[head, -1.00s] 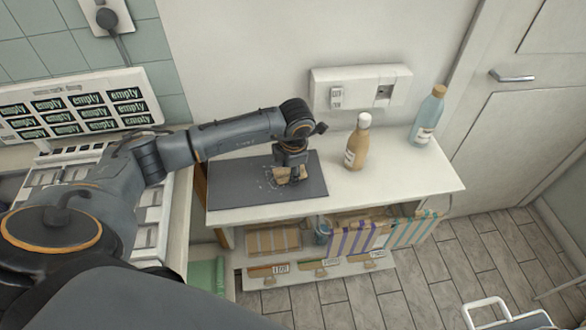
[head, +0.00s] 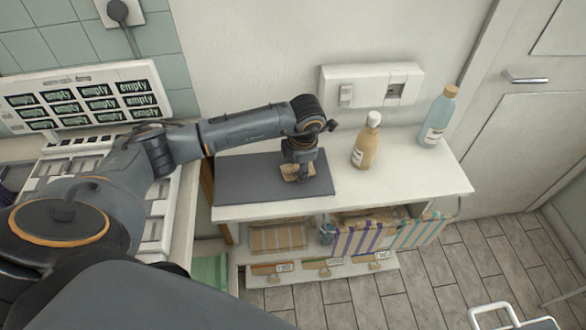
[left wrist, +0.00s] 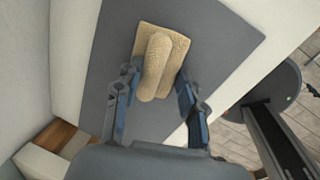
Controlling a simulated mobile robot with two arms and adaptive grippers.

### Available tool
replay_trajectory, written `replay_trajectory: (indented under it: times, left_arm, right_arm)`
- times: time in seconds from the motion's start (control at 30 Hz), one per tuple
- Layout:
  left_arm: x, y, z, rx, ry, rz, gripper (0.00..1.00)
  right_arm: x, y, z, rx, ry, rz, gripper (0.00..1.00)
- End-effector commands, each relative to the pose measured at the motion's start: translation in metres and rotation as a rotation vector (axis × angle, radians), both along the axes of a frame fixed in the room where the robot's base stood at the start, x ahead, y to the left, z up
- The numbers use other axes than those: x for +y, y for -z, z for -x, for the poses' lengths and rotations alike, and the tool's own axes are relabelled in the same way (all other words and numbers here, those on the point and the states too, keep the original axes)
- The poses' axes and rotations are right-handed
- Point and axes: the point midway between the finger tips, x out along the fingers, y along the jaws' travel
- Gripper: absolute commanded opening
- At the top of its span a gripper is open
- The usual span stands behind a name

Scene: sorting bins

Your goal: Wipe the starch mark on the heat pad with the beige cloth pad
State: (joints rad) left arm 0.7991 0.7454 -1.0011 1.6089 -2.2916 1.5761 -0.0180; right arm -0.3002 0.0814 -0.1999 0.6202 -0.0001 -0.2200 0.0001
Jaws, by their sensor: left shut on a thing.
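The dark grey heat pad (head: 250,178) lies flat on the white table top. My left gripper (head: 298,172) is over the right part of the heat pad, pointing down. It is shut on the raised grip of the beige cloth pad (left wrist: 178,45), which lies on or very close to the heat pad's surface. In the left wrist view the heat pad (left wrist: 105,75) looks plain grey around the cloth. No pale mark shows on the visible part of the heat pad in the head view. The area under the cloth and gripper is hidden. My right gripper is not in view.
A tan bottle (head: 366,142) and a pale blue bottle (head: 437,118) stand right of the heat pad. A white wall box (head: 372,86) is behind them. Shelves with striped packets (head: 358,238) sit below the table top (head: 410,185).

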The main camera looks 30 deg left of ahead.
Motion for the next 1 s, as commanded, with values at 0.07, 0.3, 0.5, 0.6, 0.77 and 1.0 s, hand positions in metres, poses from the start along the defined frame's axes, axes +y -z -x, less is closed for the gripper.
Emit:
replay_trajectory:
  times: [0.07, 0.3, 0.5, 0.6, 0.77, 1.0]
  left_arm:
    - [-0.007, 0.004, -0.004, 0.000, 0.002, 0.003, 0.11]
    - [-0.011, 0.003, -0.006, 0.001, 0.002, 0.004, 0.11]
    - [-0.013, 0.003, -0.007, 0.002, 0.004, 0.005, 0.11]
    - [-0.018, 0.004, -0.010, 0.002, 0.005, 0.007, 0.11]
    - [-0.025, 0.002, -0.015, 0.001, 0.006, 0.006, 0.11]
    - [-0.025, 0.001, -0.016, 0.002, 0.003, 0.005, 0.11]
  right_arm:
    - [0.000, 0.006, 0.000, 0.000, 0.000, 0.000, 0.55]
    - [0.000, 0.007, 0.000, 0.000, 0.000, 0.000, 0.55]
    - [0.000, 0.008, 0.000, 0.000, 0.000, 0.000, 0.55]
    - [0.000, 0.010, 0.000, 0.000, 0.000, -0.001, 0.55]
    - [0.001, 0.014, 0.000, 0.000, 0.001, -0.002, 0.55]
    - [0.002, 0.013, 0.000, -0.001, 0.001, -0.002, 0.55]
